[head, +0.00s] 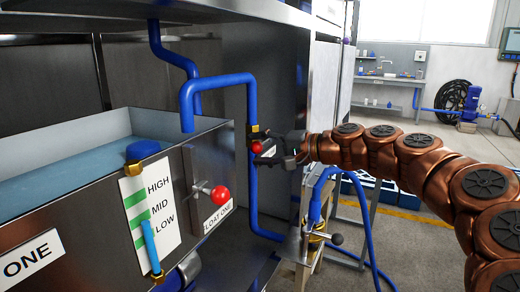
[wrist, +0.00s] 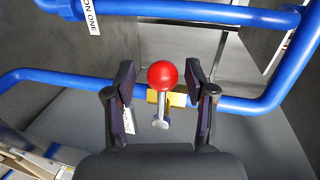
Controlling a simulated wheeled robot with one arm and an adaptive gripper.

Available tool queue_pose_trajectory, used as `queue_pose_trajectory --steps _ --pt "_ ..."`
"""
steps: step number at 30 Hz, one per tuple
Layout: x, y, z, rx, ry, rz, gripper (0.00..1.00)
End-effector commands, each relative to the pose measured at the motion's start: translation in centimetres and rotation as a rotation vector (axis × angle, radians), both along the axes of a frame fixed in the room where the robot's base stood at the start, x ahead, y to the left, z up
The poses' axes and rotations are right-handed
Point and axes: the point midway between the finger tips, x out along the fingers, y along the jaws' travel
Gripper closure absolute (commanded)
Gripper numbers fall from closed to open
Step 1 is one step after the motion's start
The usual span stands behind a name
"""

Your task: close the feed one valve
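A brass valve (head: 256,132) sits on the blue feed pipe (head: 252,190) to the right of the tank. It has a red ball knob (head: 256,147) on its lever. In the wrist view the red knob (wrist: 162,75) stands between the two fingers, with its metal lever (wrist: 160,110) and the yellow brass body (wrist: 176,99) behind it. My gripper (head: 276,152) is beside the knob in the head view. In the wrist view my gripper (wrist: 161,72) is open, with a visible gap on each side of the knob. The valve's tag is mostly hidden; I cannot read it.
A steel tank (head: 75,165) of water is at left, with a HIGH/MID/LOW level gauge (head: 150,215). A second red knob (head: 220,195) is on its front, by a FLOAT ONE label (head: 217,217). A blue hose loop (head: 320,195) hangs below my gripper.

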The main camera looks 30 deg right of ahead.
Motion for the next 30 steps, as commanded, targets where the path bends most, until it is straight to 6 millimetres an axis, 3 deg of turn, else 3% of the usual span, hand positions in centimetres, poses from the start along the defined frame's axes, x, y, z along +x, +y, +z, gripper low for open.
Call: queue_pose_trajectory --steps 13,30 --pt "-0.9 -0.6 0.3 0.001 -0.003 -0.002 0.42" --pt "-9.0 -5.4 2.2 0.001 -0.002 -0.002 0.42"
